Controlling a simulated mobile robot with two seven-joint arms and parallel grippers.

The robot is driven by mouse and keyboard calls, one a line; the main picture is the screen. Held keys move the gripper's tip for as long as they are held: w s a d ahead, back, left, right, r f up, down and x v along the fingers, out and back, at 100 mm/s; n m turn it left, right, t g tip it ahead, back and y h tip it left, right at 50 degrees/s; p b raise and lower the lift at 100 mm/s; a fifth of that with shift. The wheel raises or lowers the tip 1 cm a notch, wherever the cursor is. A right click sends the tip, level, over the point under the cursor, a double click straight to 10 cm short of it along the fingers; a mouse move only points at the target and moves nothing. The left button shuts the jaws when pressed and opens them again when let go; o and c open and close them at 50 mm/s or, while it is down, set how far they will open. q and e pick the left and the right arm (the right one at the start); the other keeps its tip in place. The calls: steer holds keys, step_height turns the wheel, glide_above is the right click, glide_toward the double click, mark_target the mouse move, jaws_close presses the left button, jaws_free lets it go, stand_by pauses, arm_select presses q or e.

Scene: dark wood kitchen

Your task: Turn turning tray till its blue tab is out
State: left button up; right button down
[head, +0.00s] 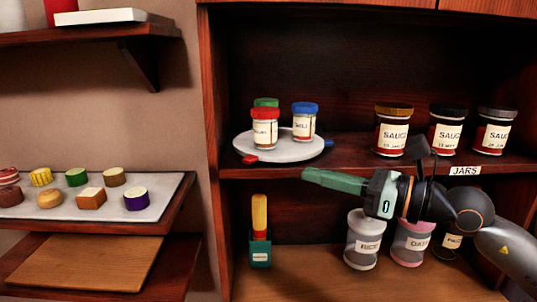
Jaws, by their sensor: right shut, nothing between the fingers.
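The turning tray (283,152) is a round pale disc on the cabinet shelf. Its blue tab (329,143) sticks out at the tray's right side. A red tab (249,159) points out at the front left, near the shelf's edge. A red-lidded jar (265,130), a green-lidded jar (266,102) and a blue-lidded jar (304,123) stand on the tray; the green one is partly hidden. My right gripper (308,176), with green fingers, is shut and empty at the shelf's front edge, just below and right of the tray, apart from both tabs. My left gripper is out of view.
Three sauce jars (394,133) stand right of the tray on the same shelf, above a JARS label (464,171). Below are labelled canisters (362,243) and a teal holder (260,250) with a yellow handle.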

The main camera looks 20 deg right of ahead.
mark_target(254, 161)
steer(key=p+x, duration=0.3)
steer(key=x, duration=0.5)
steer(key=shift+a+r+p, duration=0.15)
steer(key=shift+a+p, duration=0.05)
steer(key=shift+p, duration=0.2)
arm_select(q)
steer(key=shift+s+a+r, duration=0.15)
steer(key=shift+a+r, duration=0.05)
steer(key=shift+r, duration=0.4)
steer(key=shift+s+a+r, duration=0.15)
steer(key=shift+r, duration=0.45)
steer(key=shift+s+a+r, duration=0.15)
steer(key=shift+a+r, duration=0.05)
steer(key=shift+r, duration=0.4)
arm_select(e)
steer(key=shift+w+a, duration=0.45)
steer(key=shift+w, duration=0.15)
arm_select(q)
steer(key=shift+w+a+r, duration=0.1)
